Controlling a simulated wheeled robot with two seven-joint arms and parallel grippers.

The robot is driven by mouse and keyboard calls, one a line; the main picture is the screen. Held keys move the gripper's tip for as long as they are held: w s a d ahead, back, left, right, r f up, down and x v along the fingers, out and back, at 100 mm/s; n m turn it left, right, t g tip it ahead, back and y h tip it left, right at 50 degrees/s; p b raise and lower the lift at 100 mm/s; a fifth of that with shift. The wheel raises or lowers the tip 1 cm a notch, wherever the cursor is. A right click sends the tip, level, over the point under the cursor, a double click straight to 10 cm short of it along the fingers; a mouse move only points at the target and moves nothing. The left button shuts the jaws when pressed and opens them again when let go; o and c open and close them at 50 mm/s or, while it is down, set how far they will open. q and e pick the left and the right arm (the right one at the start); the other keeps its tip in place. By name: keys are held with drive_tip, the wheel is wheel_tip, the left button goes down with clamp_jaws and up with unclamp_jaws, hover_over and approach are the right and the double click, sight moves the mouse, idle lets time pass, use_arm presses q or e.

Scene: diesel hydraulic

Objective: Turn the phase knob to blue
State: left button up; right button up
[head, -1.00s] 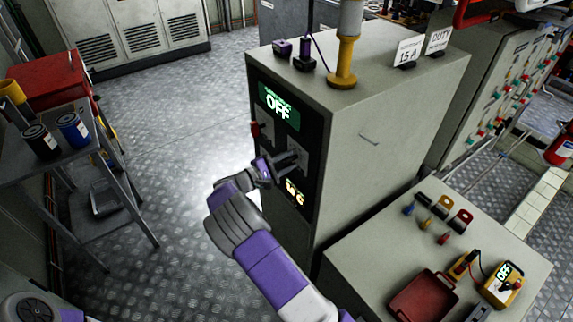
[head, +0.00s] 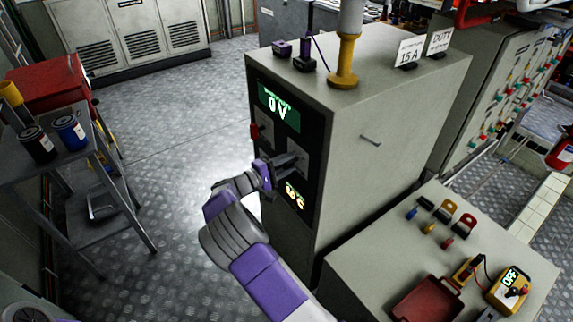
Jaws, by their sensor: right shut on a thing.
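The grey cabinet (head: 372,160) stands in the middle with a dark control panel on its left face. The panel's upper green display (head: 278,108) reads "0 V", and a smaller yellow readout (head: 295,197) glows lower down. My right gripper (head: 284,164) is at the panel between these displays, shut on a knob there. The gripper hides most of the knob, so its pointer and colour marks cannot be made out. My left gripper is not in view.
A red lever (head: 254,131) is on the panel's left edge. A low bench (head: 365,262) at the front right holds a red tray (head: 428,300), a yellow meter (head: 508,290) and coloured plugs. A grey step stand (head: 84,165) with two cans is at left; floor between is clear.

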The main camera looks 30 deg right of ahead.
drive_tip(key=o, duration=1)
drive_tip(key=shift+a, duration=0.1)
drive_tip(key=a, duration=0.2)
drive_tip(key=a+p, duration=0.1)
drive_tip(key=a, duration=0.2)
drive_tip(key=a+p, duration=0.1)
drive_tip(key=a, duration=0.1)
drive_tip(key=shift+s+a, duration=0.25)
drive_tip(key=shift+s, duration=0.05)
